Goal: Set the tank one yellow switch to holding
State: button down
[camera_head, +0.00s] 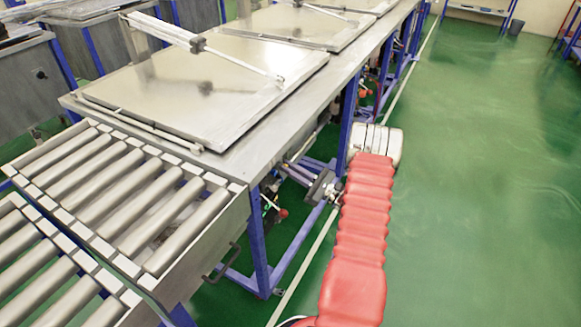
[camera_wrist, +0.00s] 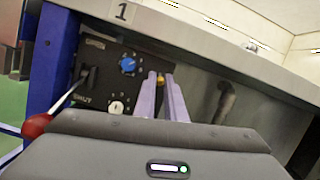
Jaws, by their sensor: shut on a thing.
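The tank one control panel (camera_wrist: 110,75) is dark and sits under the edge marked with a "1" label (camera_wrist: 121,11) in the wrist view. The yellow switch (camera_wrist: 160,80) is small and sits near the panel's right side, showing between my fingertips. My gripper (camera_wrist: 160,77) has its two pale fingers around the switch, shut on it. The fingers hide most of the switch and its markings, so I cannot read its position. In the head view my red arm hides the panel side.
A blue knob (camera_wrist: 127,65), a white key-like knob (camera_wrist: 116,107) and a black lever switch (camera_wrist: 88,77) share the panel. A red ball-ended lever (camera_wrist: 36,125) is at left. A metal lid (camera_head: 205,85) lies on the tank. Green floor (camera_head: 480,180) is free at right.

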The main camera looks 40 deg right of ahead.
jog(key=shift+w+f+t+y, duration=0.1)
jog(key=shift+f+t+y, duration=0.4)
jog(key=shift+t, duration=0.4)
jog(key=shift+f, duration=0.1)
jog(key=c, duration=1.9)
grip_release()
